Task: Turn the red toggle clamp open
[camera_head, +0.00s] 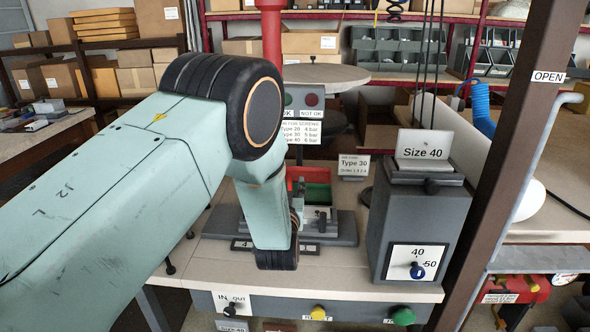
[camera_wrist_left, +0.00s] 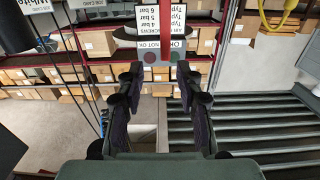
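My left arm comes in from the left in the head view, and its bent forearm hides much of the fixture on the bench. My left gripper shows in the left wrist view (camera_wrist_left: 160,88), with its two dark fingers apart and nothing between them. In the head view the fingers are mostly hidden or hard to separate from the fixture (camera_head: 346,226). A small red part (camera_head: 292,173) beside a green part (camera_head: 318,193) shows just right of my forearm; I cannot tell if it is the red toggle clamp. My right gripper is not in view.
A grey box (camera_head: 418,235) with a "Size 40" sign and a 40/50 selector stands right of the fixture. A brown post (camera_head: 512,130) rises at the right. An OK / NOT OK panel (camera_head: 303,115) is behind. Knobs line the bench front (camera_head: 318,312).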

